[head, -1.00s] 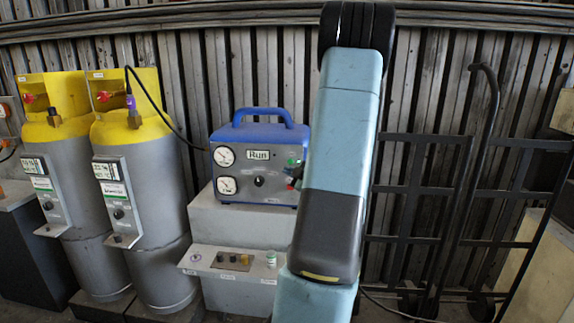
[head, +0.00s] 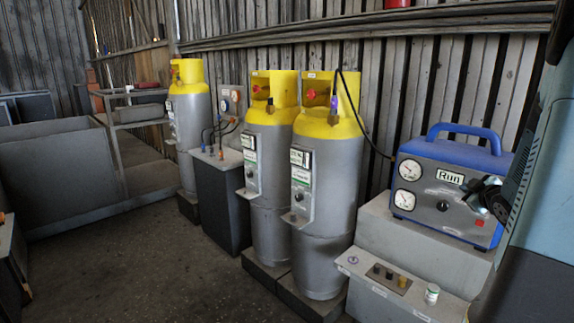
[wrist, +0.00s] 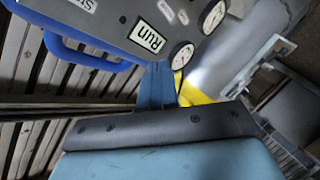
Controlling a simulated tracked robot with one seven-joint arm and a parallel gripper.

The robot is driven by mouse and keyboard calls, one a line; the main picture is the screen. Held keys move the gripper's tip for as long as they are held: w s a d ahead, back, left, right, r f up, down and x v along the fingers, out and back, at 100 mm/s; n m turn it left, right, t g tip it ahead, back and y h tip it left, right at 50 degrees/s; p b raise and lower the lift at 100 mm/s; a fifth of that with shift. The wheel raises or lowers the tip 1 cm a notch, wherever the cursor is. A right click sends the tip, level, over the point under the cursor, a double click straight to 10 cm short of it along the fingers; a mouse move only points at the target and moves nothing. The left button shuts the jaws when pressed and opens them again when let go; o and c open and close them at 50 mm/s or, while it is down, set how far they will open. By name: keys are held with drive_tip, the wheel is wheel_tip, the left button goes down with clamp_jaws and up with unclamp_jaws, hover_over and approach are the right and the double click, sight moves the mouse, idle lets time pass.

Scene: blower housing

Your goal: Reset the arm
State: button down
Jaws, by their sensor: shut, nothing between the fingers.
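My gripper (head: 482,197) shows as a dark, small shape in the head view, in front of the right part of the blue machine's face. It is shut and holds nothing. I cannot tell whether it touches the machine. My light-blue arm fills the right edge of the head view and hides the machine's right end. The blue machine (head: 425,205) has a handle, two dials and a "Run" label; it also shows upside down and tilted in the wrist view (wrist: 115,22).
The machine stands on a grey block (head: 385,235). A grey box with knobs (head: 350,285) is in front. Several grey-and-yellow cylinders (head: 325,180) stand to the left, with a dark cabinet (head: 222,205) between them. A grey bin (head: 60,175) stands far left.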

drive_tip(key=s+a+r+m+g+h, duration=0.1)
drive_tip(key=s+a+r+m+g, duration=0.2)
drive_tip(key=a, duration=0.5)
drive_tip(key=s+a+r+m+g+h, duration=0.1)
drive_tip(key=s+a+r+m+g, duration=0.15)
drive_tip(key=a+r, duration=0.5)
drive_tip(key=s+a+f+m+g+y, duration=0.1)
drive_tip(key=s+a+m+g+y, duration=0.1)
drive_tip(key=s+a, duration=1.7)
drive_tip(key=s+g+y, duration=0.1)
drive_tip(key=y, duration=0.1)
drive_tip(key=shift+s+f+g+y, duration=0.25)
drive_tip(key=shift+s+g+y, duration=0.1)
drive_tip(key=shift+y, duration=0.05)
